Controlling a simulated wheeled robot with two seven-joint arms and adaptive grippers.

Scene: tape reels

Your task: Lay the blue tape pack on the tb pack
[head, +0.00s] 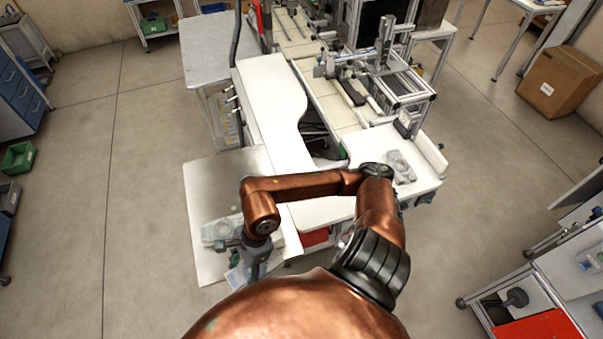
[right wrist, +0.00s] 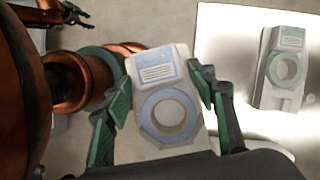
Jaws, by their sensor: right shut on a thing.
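The blue tape pack (right wrist: 150,75), a pale tray with a blue label and blue ring, is between the green fingers of my right gripper (right wrist: 162,95), which is shut on it. In the head view my right gripper (head: 256,268) points down near the front of the left table, with a small part of the blue pack (head: 237,278) beside it. A similar pack with a grey-green label and ring, seemingly the tb pack (right wrist: 270,70), lies flat on the table, apart from the held pack. It also shows in the head view (head: 215,231). My left gripper (right wrist: 72,13) is open and empty.
The metal-topped table (head: 205,185) has free room behind the lying pack. A white curved worktop (head: 270,100) adjoins it. Another grey pack (head: 400,167) lies on the right-hand worktop. A red bin (head: 314,237) sits below the worktop.

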